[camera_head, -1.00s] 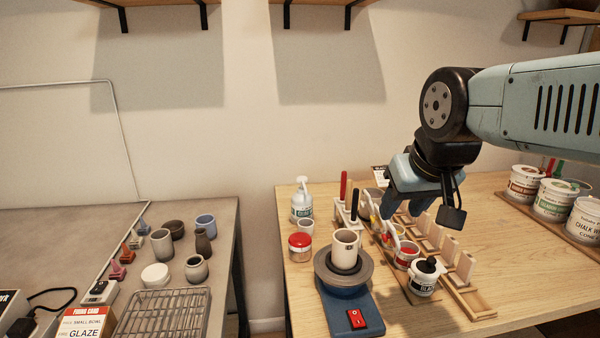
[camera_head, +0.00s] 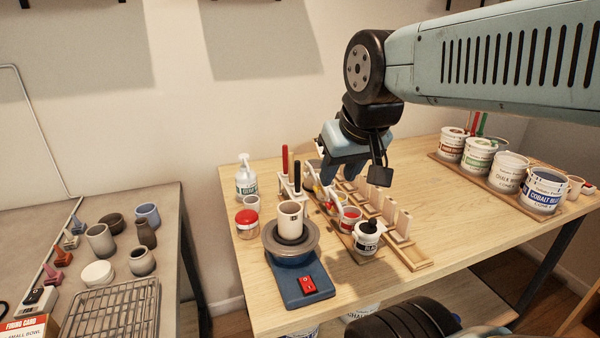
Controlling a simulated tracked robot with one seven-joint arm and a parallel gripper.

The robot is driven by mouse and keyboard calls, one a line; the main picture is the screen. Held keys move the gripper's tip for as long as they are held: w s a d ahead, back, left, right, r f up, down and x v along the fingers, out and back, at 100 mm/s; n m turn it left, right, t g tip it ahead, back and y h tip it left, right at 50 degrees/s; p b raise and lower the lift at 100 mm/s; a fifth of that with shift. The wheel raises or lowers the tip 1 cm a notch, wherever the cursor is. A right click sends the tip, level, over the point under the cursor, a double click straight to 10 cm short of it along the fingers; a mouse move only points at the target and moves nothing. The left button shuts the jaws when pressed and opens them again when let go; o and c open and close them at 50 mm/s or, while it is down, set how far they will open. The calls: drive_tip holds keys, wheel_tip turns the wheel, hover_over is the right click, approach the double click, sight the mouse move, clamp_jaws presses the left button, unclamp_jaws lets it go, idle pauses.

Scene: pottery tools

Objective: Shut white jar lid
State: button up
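A white tub labelled CHALK W… (camera_head: 508,172) stands upright on the right-hand board. Its top looks pale, and I cannot tell whether that is a lid or white contents. A flat round white piece (camera_head: 97,274) lies on the grey table at the left; I cannot tell whether it is a lid or a low jar. My gripper (camera_head: 338,182) points down over the row of small paint jars, well left of the tub. Its blue fingers partly hide the jars behind. The gap between the fingertips is not clear, and no held object is visible.
A pottery wheel (camera_head: 291,252) carries a pale cup (camera_head: 290,220). The COBALT BLUE tub (camera_head: 544,190) stands beside the white one. Bare wood lies between rack and tubs.

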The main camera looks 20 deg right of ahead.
drive_tip(key=shift+w+r, duration=0.15)
drive_tip(key=shift+w, duration=0.15)
drive_tip(key=shift+c, duration=0.7)
drive_tip(key=w+r+g, duration=0.1)
drive_tip(key=w, duration=0.3)
drive_tip(key=w+d+r+g+h, duration=0.1)
drive_tip(key=w, duration=0.3)
drive_tip(key=w+r+g, duration=0.1)
drive_tip(key=w, duration=0.4)
drive_tip(key=shift+d+r, duration=0.15)
drive_tip(key=shift+c, duration=0.7)
drive_tip(key=g+h, duration=0.3)
hover_over(308, 163)
drive_tip(key=a, duration=0.5)
wheel_tip(308, 163, down, 4)
drive_tip(key=x, duration=1.3)
drive_tip(key=shift+w, duration=0.2)
drive_tip(key=shift+c, duration=0.5)
clamp_jaws()
